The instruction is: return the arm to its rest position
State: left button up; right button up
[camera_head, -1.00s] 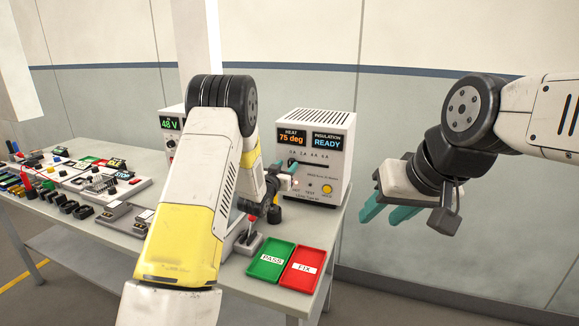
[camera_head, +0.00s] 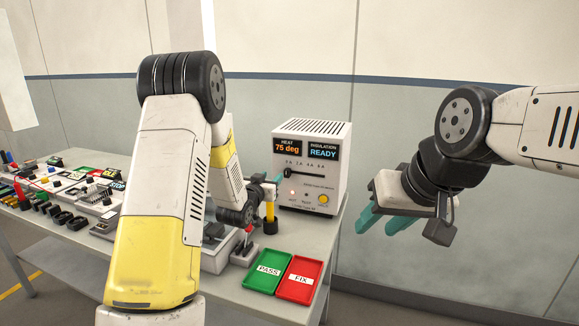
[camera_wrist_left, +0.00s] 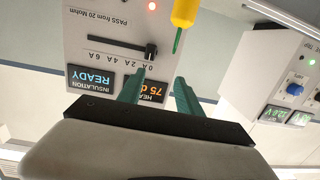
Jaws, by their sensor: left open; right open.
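My left gripper (camera_head: 264,184) is in front of the tester box (camera_head: 312,165), above the bench, with its arm bent over the bench. In the left wrist view its two teal fingers (camera_wrist_left: 159,80) are apart with nothing between them. A yellow piece with a thin green tip (camera_wrist_left: 185,14) is just beyond the fingertips there. In the head view this yellow piece (camera_head: 269,211) stands upright beside the gripper. My right gripper (camera_head: 388,219) is open and empty, in the air to the right of the bench.
Green PASS tray (camera_head: 266,284) and red FIX tray (camera_head: 304,262) lie at the bench's front right corner. Several parts and black blocks (camera_head: 65,216) cover the left of the bench. A second instrument (camera_wrist_left: 285,90) shows in the left wrist view. Open space lies right of the bench.

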pick_arm(q)
jog(key=s+a+r+n+g+y, duration=0.2)
jog(key=s+a+r+g, duration=0.25)
jog(key=s+r, duration=0.65)
jog(key=s+a+g, duration=0.1)
jog(key=s+g, duration=0.4)
jog(key=s, duration=2.4)
jog(key=shift+s+g, duration=0.2)
jog(key=shift+g, duration=0.15)
